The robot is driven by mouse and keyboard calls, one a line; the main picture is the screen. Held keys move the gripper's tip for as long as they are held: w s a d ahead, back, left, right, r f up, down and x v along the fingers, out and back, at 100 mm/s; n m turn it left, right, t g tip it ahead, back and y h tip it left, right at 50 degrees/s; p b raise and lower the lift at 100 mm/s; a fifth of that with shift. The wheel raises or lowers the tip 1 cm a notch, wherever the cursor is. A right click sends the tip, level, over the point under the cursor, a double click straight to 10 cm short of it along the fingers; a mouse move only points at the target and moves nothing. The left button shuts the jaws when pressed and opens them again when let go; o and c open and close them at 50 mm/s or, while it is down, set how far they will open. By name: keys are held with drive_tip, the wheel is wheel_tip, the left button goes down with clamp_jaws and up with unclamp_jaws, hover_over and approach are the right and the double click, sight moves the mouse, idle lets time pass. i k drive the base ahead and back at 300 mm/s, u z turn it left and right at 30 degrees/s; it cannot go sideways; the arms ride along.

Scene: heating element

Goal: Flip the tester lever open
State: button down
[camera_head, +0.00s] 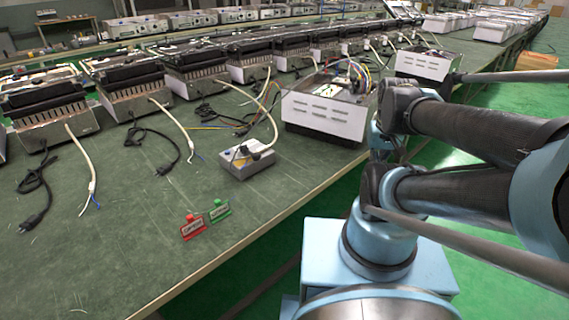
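A small light-grey box (234,168), which looks like the tester, stands on the green table near its front edge. It has a blue button and dark parts on top. A pale cable runs to its top from the row behind. My arm (460,130) is folded at the right, apart from the box. My gripper's fingers cannot be made out in this view.
A white slotted housing (325,112) with coloured wires stands right of the box, near my arm. Red (193,227) and green (219,210) tags lie in front. Several heaters (125,85) line the table behind, with loose cables and plugs. The table's front left is mostly clear.

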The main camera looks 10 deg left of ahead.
sight(256, 156)
drive_tip(key=z, duration=0.1)
drive_tip(key=k, duration=2.45)
drive_tip(key=u, duration=0.55)
drive_tip(key=i, duration=0.95)
drive_tip(key=u, duration=0.05)
